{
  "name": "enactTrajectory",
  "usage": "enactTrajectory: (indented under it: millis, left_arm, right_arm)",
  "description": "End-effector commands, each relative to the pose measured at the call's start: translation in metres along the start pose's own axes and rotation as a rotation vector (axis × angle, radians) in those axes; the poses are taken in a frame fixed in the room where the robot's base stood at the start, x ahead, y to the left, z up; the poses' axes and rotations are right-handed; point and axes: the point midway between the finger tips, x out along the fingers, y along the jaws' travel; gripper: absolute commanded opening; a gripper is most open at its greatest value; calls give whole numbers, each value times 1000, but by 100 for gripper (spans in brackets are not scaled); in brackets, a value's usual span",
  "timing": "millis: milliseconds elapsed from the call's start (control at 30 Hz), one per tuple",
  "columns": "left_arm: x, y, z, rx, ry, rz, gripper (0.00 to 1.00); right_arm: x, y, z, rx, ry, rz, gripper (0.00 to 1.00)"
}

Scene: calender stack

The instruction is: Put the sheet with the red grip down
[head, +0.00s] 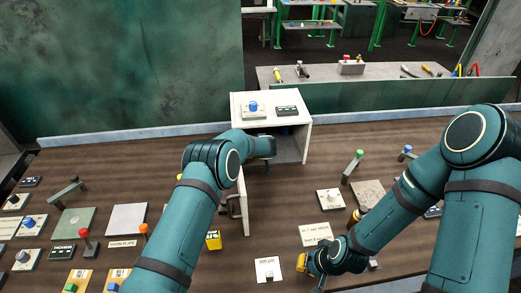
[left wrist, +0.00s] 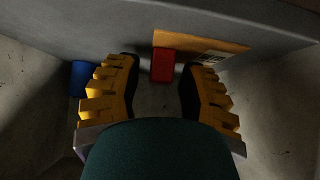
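In the left wrist view, the red grip (left wrist: 163,65) stands at the edge of an orange sheet (left wrist: 220,43) with a small dark label. My left gripper (left wrist: 158,72) has its yellow fingers spread on either side of the red grip, with gaps to both pads. In the head view my left arm reaches into the white cabinet (head: 304,134), which hides the fingers and the sheet. My right gripper (head: 308,264) is low in the head view, beside a white plate with a knob (head: 267,269); its fingers show only partly.
A blue object (left wrist: 81,78) is left of my left fingers. A blue-knobbed block (head: 253,110) and a dark plate (head: 287,110) lie on the cabinet top. The cabinet door (head: 244,202) stands open towards me. Several knobbed plates cover the table on both sides.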

Motion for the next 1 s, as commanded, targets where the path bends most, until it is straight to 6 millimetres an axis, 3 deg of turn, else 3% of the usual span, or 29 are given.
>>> enactTrajectory:
  millis: [267,800,1000]
  left_arm:
    - [-15,1,-4,4,0,1,40]
    - [-99,0,-4,2,-2,0,40]
    - [-119,0,-3,1,-2,-1,40]
  right_arm:
    - [-3,-1,0,0,0,-1,0]
    - [-4,-1,0,0,0,-1,0]
    - [-4,-1,0,0,0,-1,0]
